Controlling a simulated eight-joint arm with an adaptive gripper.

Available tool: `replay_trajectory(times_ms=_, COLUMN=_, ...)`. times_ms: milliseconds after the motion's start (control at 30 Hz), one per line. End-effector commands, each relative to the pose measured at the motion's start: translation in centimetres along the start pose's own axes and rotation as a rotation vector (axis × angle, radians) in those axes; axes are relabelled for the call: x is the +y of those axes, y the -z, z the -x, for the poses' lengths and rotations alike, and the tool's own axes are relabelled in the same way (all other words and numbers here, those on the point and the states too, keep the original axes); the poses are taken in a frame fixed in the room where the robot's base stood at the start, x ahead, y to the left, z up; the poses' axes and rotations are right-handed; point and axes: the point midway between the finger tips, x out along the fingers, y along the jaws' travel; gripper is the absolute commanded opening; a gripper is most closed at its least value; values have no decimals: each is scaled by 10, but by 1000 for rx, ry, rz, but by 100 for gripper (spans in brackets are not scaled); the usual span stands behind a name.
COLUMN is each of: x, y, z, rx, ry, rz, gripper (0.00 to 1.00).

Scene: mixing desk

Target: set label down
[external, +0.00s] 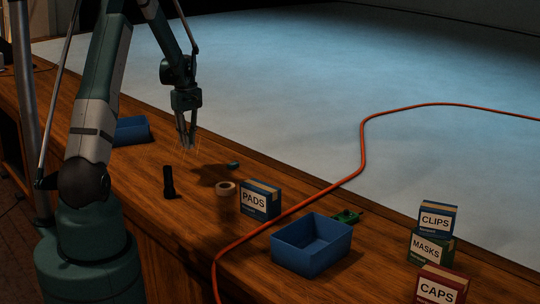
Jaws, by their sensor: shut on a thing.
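My gripper (188,146) hangs above the desk, left of the middle of the external view, pointing down. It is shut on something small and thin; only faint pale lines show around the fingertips. I cannot make out its shape or tell whether it is the label. The fingertips appear to be above the wooden surface (215,155), with a dark shadow on the wood to their lower right. No loose label is clearly visible on the desk.
Near the gripper are a black upright cylinder (169,182), a tape roll (226,188), a small green item (233,165) and a PADS box (260,200). Blue bins stand left (132,131) and front (312,245). An orange cable (362,150) crosses the desk. CLIPS (437,220), MASKS (428,250) and CAPS (438,288) boxes are right.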

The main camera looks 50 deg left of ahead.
Motion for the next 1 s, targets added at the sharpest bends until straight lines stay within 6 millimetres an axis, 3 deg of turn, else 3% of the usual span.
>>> replay_trajectory(times_ms=200, x=-3, y=-24, z=0, rx=0, ry=0, rz=40, gripper=6)
replay_trajectory(times_ms=633, x=-3, y=-24, z=-3, rx=0, ry=0, rz=43, gripper=6)
replay_trajectory(times_ms=1000, x=-2, y=-24, z=-48, rx=0, ry=0, rz=43, gripper=6)
